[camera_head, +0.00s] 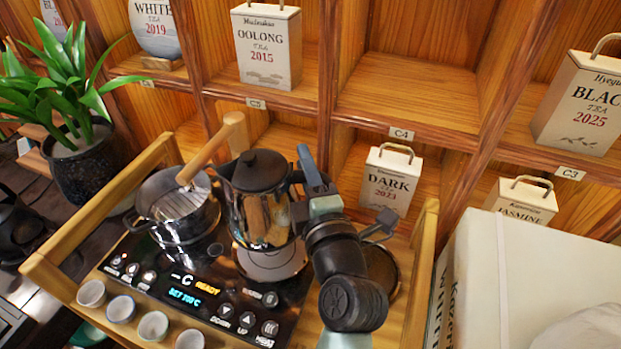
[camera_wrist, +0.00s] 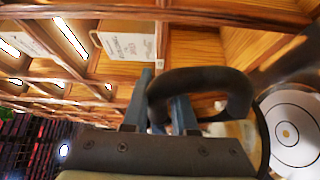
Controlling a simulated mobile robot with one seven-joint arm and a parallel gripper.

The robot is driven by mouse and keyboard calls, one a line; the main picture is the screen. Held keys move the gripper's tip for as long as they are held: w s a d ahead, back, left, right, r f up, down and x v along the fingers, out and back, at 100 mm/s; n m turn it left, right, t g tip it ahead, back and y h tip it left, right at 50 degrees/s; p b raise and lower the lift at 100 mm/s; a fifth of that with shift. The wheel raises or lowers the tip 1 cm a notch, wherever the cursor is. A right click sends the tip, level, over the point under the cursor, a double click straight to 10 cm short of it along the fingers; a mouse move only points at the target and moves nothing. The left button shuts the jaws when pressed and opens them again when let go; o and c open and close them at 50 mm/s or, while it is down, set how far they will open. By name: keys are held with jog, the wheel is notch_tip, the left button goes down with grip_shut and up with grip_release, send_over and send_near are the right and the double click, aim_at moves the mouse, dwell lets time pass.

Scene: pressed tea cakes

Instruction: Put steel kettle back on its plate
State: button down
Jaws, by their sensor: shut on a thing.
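The steel kettle (camera_head: 262,212), shiny with a black lid and black handle, is upright at the middle of the tea station. My gripper (camera_head: 312,172) is shut on its handle from the right. In the wrist view the black handle (camera_wrist: 205,82) passes by my blue-grey fingers (camera_wrist: 165,108). The round pale plate (camera_head: 272,264) shows below the kettle's base, toward the panel's buttons. The kettle overlaps the plate's far part; I cannot tell how large any gap is. A pale ringed disc (camera_wrist: 292,130) shows at the right in the wrist view.
A second pot (camera_head: 180,212) with a wooden-handled strainer stands close left of the kettle. Several small cups (camera_head: 153,326) line the front left of the black control panel (camera_head: 190,298). A wooden rail (camera_head: 425,240) and white box (camera_head: 520,285) are at right; tea shelves rise behind.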

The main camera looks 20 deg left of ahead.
notch_tip(320, 180, down, 7)
jog(key=b, duration=0.4)
jog(key=shift+w, duration=0.15)
jog(key=shift+f, duration=0.1)
jog(key=shift+b, duration=1.1)
dwell(1.6)
jog(key=shift+f+b, duration=0.7)
jog(key=shift+b, duration=0.3)
